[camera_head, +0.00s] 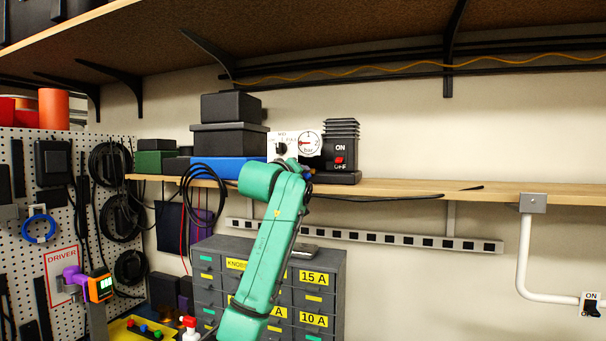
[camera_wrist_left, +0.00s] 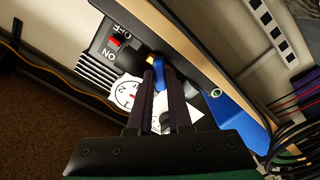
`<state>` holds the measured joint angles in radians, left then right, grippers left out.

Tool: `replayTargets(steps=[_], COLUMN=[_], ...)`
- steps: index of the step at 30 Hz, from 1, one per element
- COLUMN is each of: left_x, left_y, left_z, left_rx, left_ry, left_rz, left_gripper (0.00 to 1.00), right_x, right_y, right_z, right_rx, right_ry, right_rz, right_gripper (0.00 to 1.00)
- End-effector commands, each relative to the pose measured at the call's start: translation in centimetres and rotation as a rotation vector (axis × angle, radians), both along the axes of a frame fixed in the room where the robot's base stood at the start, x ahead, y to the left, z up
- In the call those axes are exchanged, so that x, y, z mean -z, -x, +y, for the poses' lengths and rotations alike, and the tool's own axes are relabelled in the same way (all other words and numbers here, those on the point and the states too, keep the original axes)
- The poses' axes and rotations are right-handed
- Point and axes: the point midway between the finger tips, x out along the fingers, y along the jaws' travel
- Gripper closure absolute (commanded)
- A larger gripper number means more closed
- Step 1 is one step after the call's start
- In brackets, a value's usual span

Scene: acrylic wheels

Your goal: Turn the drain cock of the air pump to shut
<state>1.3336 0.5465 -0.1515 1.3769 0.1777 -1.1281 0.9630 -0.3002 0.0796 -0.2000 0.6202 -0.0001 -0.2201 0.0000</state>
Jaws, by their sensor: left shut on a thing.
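The air pump (camera_head: 341,150) stands on the wooden shelf in the head view, with a black finned body, a red ON/OFF switch, a round bar gauge and a white knob panel. In the left wrist view the pump (camera_wrist_left: 93,68) appears turned, with its gauge (camera_wrist_left: 127,94) beside the fingers. The drain cock (camera_wrist_left: 158,69) shows as a small blue lever by a brass-coloured fitting. My left gripper (camera_wrist_left: 161,78) is shut on the blue lever, its dark fingers either side of it. My right gripper is not in view.
A blue body (camera_head: 229,168) with stacked black boxes (camera_head: 231,107) lies left of the pump. Black cable hangs beside it. Grey labelled drawers (camera_head: 325,257) stand below the shelf (camera_head: 420,187). A pegboard (camera_head: 62,165) is at left. The shelf is mostly clear to the right.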

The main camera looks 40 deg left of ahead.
Motion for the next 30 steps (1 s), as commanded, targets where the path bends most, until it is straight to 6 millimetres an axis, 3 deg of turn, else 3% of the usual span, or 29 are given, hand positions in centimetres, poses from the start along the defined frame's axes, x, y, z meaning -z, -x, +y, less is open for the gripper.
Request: replayTargets(steps=[4,10,18,24,25,27,30], left_x=[0.04,0.03,0.05,0.07,0.08,0.08,0.06], left_y=[0.00,0.02,-0.01,0.02,-0.01,-0.03,-0.02], left_z=[0.02,0.08,0.04,0.08,0.02,0.01,0.01], left_rx=[-0.001,-0.002,-0.002,-0.002,0.000,0.000,0.000], left_ry=[-0.029,-0.358,-0.398,-0.726,-0.730,-0.724,-0.724], left_rz=[0.011,0.125,0.140,0.256,0.257,0.255,0.254], left_gripper=[1.00,1.00,1.00,1.00,0.75,0.48,0.45], right_x=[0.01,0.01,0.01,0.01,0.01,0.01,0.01], right_y=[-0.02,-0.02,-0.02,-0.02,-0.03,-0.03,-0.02], right_z=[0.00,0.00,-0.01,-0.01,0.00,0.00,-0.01], right_rx=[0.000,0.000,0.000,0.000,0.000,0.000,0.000], right_ry=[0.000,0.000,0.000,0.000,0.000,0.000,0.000], right_rz=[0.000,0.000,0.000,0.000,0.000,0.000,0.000], right_gripper=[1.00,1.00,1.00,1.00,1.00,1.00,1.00])
